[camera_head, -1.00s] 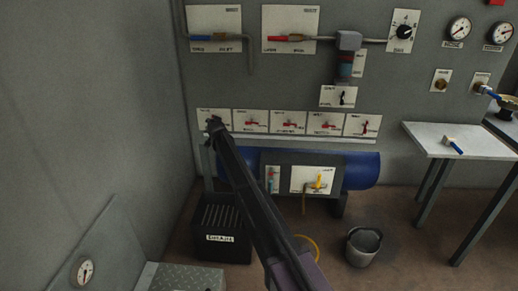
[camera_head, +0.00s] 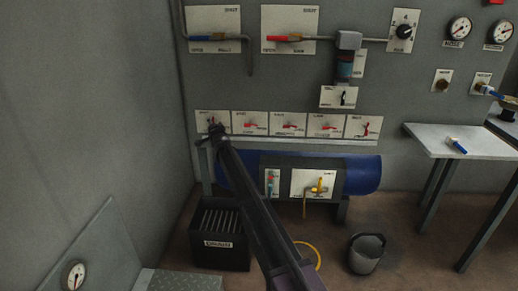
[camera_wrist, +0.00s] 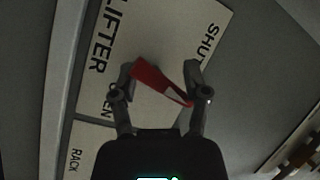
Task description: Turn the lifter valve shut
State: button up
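The lifter valve has a red handle (camera_wrist: 160,82) on a white plate (camera_wrist: 172,38) lettered LIFTER, SHUT and a partly covered OPEN. In the wrist view the handle lies slantwise between the two fingers of my gripper (camera_wrist: 160,88), its wide end by the left finger and its narrow end by the right finger. The fingers are apart; I cannot tell whether they touch the handle.
Similar plates with red handles, such as the neighbouring one (camera_head: 250,123), continue to the right; the wrist view shows a RACK plate (camera_wrist: 87,150). A side table (camera_head: 470,145) stands right.

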jog(key=shift+m, duration=0.4)
jog(key=shift+a+m+t+b, duration=0.1)
jog(key=shift+m+t+b, duration=0.2)
jog(key=shift+m+b, duration=0.25)
jog(key=m+t+b, duration=0.1)
jog(key=m+b, duration=0.1)
jog(key=m, duration=0.1)
jog(key=shift+f, duration=0.15)
jog(key=shift+s+m+t+b, duration=0.25)
jog(key=shift+s+t+b, duration=0.05)
jog(key=shift+t, duration=0.1)
jog(key=d+b+v, duration=0.1)
jog(key=b+v, duration=0.1)
jog(key=v, duration=1.2)
jog(key=s+d+r+n+g+h+p, duration=0.1)
jog(key=s+d+r+n+g+p, duration=0.1)
jog(key=d+p, duration=0.6)
jog(key=s+d+r+n+g+h+p, duration=0.2)
jog(key=s+d+r+n+g+p, duration=0.1)
jog(key=d+p, duration=0.5)
jog(key=s+d+n+g, duration=0.1)
jog(key=s+g, duration=0.1)
jog(key=s, duration=0.1)
